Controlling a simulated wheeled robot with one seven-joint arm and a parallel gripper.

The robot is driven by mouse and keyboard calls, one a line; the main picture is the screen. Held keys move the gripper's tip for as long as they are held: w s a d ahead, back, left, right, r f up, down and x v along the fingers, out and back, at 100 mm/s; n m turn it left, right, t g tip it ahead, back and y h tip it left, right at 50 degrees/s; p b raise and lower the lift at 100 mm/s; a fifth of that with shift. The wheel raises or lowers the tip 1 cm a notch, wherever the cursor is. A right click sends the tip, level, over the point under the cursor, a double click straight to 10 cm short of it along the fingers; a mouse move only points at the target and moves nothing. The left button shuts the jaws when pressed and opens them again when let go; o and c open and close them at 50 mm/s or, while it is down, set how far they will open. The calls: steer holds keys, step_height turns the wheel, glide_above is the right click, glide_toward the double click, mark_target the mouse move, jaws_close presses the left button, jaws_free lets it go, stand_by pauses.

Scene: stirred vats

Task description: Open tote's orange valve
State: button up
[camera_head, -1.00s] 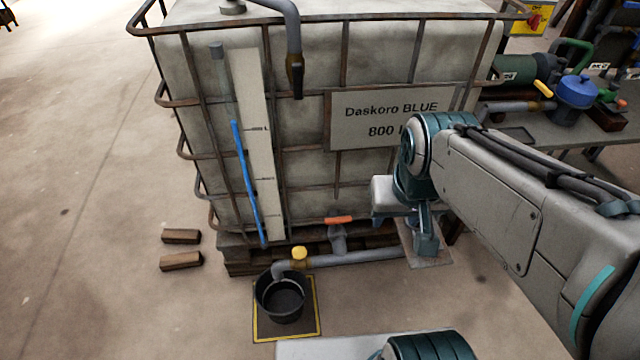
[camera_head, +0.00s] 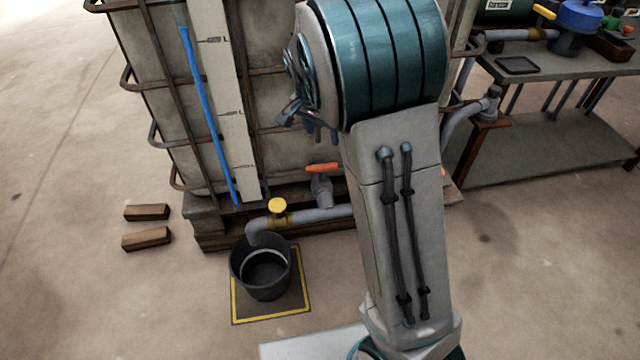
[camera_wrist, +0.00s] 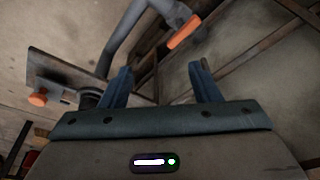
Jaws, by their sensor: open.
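The tote (camera_head: 265,100) is a large pale caged tank, partly hidden by my arm in the head view. Its orange valve handle (camera_head: 322,168) sits low on the front, crosswise on top of a grey valve body, left of my forearm. An orange handle beside a grey pipe also shows in the wrist view (camera_wrist: 185,32), beyond the fingertips and apart from them. My gripper (camera_wrist: 160,80) is open, with nothing between its two fingers. In the head view my gripper is mostly hidden, and only part of the wrist end shows above and left of the handle.
A yellow valve (camera_head: 277,207) sits on the outlet pipe (camera_head: 320,215) above a black bucket (camera_head: 262,272). Two wooden blocks (camera_head: 147,238) lie on the floor at left. A bench (camera_head: 560,70) with pipework stands at right. An orange knob (camera_wrist: 38,99) shows in the wrist view.

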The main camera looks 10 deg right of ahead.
steer(key=m+h+b, duration=0.1)
steer(key=m+b, duration=0.1)
steer(key=b, duration=0.3)
glide_toward(319, 167)
steer(key=b+x, duration=0.5)
steer(key=x, duration=0.7)
steer(key=shift+w+d+f, duration=0.1)
steer(key=shift+d+f, duration=0.05)
